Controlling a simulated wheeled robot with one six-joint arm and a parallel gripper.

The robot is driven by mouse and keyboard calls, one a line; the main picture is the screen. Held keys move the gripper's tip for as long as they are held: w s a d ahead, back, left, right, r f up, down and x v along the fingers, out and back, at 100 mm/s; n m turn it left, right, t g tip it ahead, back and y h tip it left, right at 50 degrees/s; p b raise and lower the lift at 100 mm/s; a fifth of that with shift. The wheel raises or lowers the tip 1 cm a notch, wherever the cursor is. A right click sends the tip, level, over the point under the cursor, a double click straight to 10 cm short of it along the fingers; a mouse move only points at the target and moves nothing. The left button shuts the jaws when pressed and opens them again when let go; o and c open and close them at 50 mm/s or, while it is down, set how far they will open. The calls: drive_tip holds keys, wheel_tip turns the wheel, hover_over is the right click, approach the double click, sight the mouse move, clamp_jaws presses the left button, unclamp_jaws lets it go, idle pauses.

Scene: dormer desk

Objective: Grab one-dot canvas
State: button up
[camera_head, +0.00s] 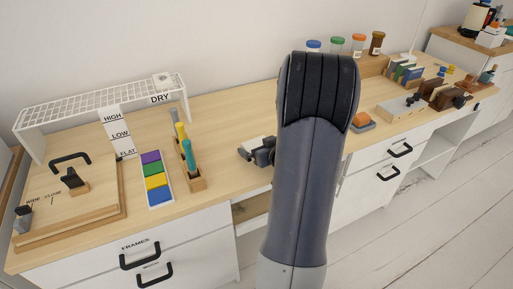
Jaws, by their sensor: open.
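I cannot make out a canvas marked with one dot for certain. A small white piece (162,78) lies on top of the wire drying rack (100,98) at the back left, with marks too small to read. Several thin upright panels (405,72) stand in a holder at the back right, and no dots can be read on them. My gripper (248,152) shows at the left of my arm, over the middle of the desk. It is open, with nothing visible in it. My arm hides part of the desk behind it.
A colour strip (156,181) and a wooden brush holder (194,180) stand left of my gripper. A wooden board with a black handle (70,160) is at far left. Jars (337,45) line the back. Drawers with black handles (139,255) are below.

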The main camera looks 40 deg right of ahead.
drive_tip(key=shift+w+f, duration=0.1)
drive_tip(key=shift+w, duration=0.15)
drive_tip(key=shift+c, duration=0.4)
drive_tip(key=c, duration=0.8)
drive_tip(key=shift+c, duration=0.2)
